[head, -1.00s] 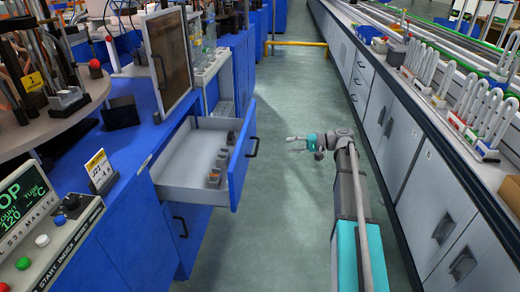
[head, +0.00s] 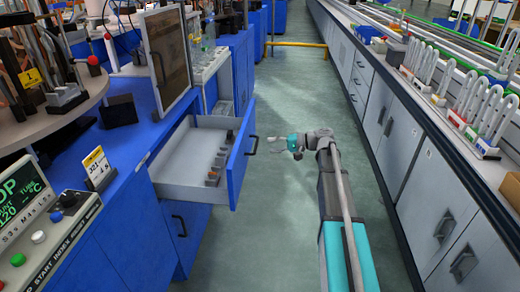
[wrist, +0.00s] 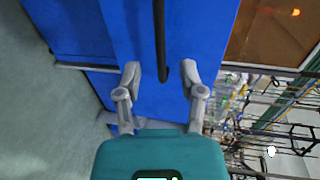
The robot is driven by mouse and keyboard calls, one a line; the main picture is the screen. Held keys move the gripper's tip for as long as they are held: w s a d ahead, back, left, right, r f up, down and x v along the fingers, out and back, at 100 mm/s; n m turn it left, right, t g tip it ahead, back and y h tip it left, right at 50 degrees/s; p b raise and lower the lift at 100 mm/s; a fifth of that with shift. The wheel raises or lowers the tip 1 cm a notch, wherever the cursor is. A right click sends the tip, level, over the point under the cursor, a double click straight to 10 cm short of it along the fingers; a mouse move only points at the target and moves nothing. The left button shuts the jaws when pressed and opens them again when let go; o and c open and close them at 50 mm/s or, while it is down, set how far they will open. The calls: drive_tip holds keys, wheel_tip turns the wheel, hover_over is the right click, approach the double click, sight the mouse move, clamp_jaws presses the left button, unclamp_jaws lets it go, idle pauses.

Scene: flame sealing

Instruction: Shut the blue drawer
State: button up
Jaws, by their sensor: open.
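The blue drawer (head: 240,165) stands pulled out from the blue cabinet at the left, its white tray showing. Its dark handle (head: 253,145) is on the outer face of the blue front. My gripper (head: 274,145) is open and empty, just right of the handle and apart from it. In the wrist view, the drawer's blue front (wrist: 125,25) is ahead of my gripper (wrist: 160,73). The dark handle (wrist: 160,40) appears upright between the two fingers, and I see no clear contact.
Several small blocks (head: 214,170) lie inside the drawer. The blue cabinet (head: 120,225) and its worktop are at the left. A grey cabinet row (head: 420,180) lines the right. The aisle floor (head: 300,85) between is clear, with a yellow rail (head: 295,44) farther back.

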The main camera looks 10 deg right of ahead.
sight(256, 146)
drive_tip(key=shift+b+x, duration=0.6)
drive_tip(key=shift+x, duration=2.8)
clamp_jaws()
